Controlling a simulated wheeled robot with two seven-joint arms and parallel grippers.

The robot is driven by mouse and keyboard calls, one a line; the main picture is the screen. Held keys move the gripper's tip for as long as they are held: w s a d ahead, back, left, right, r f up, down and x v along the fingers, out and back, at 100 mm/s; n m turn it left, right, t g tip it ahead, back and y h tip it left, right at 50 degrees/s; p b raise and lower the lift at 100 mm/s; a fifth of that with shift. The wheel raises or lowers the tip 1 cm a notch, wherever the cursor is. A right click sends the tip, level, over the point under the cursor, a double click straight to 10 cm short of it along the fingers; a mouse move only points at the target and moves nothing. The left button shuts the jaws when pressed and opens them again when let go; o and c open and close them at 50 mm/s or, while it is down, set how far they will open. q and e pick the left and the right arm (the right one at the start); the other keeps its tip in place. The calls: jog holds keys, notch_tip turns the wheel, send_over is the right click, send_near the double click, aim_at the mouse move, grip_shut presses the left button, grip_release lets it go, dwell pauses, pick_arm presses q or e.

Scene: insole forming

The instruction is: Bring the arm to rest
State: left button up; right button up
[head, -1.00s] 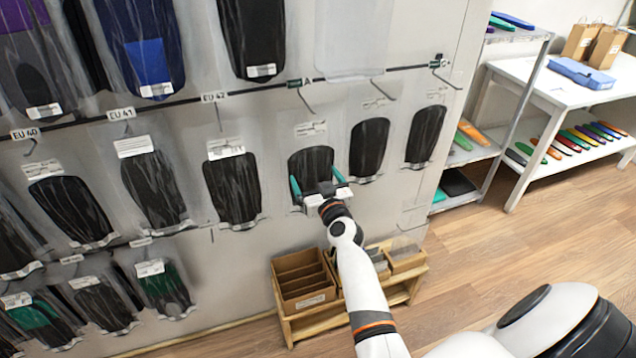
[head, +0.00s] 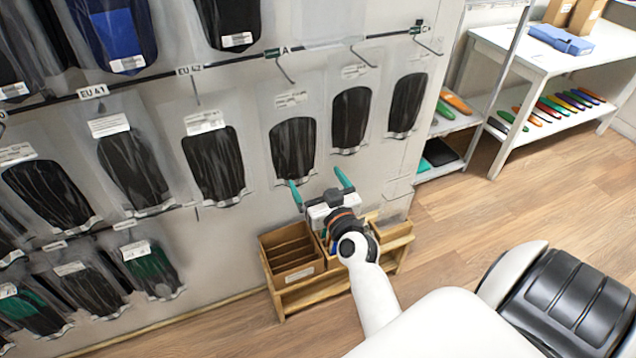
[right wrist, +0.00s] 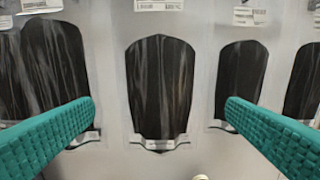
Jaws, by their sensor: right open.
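My right gripper (head: 320,187) is open and empty, its two teal fingers apart, in front of the wall rack below the row of bagged insoles. In the right wrist view its fingers (right wrist: 160,122) stand wide apart at the two sides. Between them, further off, a bagged black insole (right wrist: 160,88) hangs on the wall. The bagged black insole (head: 293,148) nearest above the gripper in the head view hangs clear of the fingers. My left gripper is not in view.
A wooden stand (head: 285,302) with cardboard boxes (head: 292,252) is on the floor below my right gripper. Hooks with bagged insoles cover the wall (head: 225,275). A white table (head: 515,53) with coloured insoles on its lower shelf stands at the right. The wooden floor (head: 470,215) between is free.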

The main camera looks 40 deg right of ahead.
dwell(0.3)
jog(key=s+a+f+n+g+y, duration=0.1)
jog(key=s+a+f+g, duration=0.25)
jog(key=f, duration=0.75)
jog(key=s+a+f+n+g+y, duration=0.1)
jog(key=s+a+f+g+y, duration=0.2)
jog(key=f, duration=0.8)
jog(key=s+a+f+n+g, duration=0.15)
jog(key=s+a+f, duration=0.3)
jog(key=f, duration=0.75)
jog(key=s+f+g, duration=0.3)
jog(key=s+f, duration=0.2)
jog(key=s, duration=0.5)
jog(key=s+f+n+g, duration=0.1)
jog(key=s+f+g, duration=0.1)
jog(key=s+f, duration=0.4)
jog(key=s+f+g, duration=0.3)
jog(key=s+f, duration=0.3)
jog(key=s, duration=0.9)
jog(key=shift+s+d+g, duration=0.15)
jog(key=shift+d+g, duration=0.1)
jog(key=shift+g, duration=0.05)
jog(key=shift+f+n, duration=0.1)
jog(key=shift+n, duration=0.15)
